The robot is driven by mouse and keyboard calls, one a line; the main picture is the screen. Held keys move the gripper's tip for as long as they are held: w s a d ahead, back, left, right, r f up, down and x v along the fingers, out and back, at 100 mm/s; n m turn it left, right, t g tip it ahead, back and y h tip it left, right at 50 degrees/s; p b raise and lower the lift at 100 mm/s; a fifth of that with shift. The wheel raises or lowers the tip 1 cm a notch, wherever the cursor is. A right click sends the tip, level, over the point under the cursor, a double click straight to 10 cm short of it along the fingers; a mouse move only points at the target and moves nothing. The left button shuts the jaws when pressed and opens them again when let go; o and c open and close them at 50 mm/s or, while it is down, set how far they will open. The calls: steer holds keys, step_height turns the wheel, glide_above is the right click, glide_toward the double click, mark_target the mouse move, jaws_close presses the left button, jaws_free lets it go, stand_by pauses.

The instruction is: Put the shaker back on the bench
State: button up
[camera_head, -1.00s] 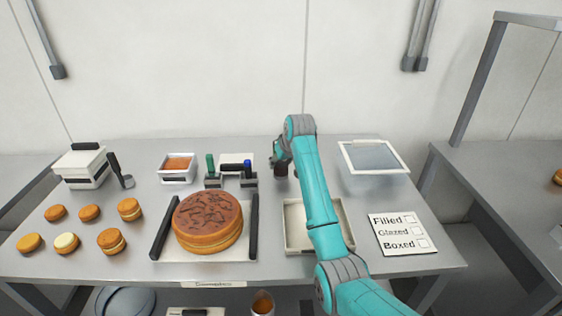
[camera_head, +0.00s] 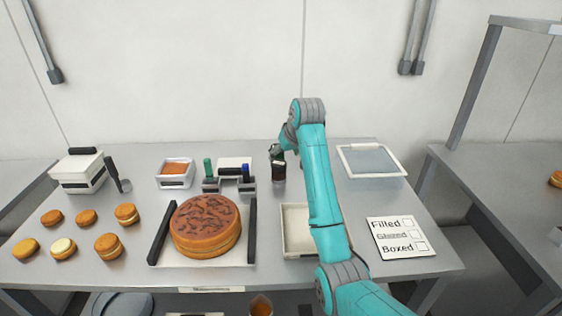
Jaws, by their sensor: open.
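The shaker (camera_head: 279,172) is a small dark cylinder with a pale band. It stands upright on the steel bench (camera_head: 322,166), just right of the marker stand. My gripper (camera_head: 277,153) is open and sits directly above the shaker's top, small and partly hidden by my wrist. I cannot tell whether the fingertips still touch the shaker.
A stand with a green and a blue handle (camera_head: 229,175) is close on the left. The chocolate-topped cake (camera_head: 206,226) lies in front of it. A shallow tray (camera_head: 291,247) is under my arm. A clear-lidded box (camera_head: 371,161) stands at right.

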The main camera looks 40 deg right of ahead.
steer(key=shift+v, duration=1.8)
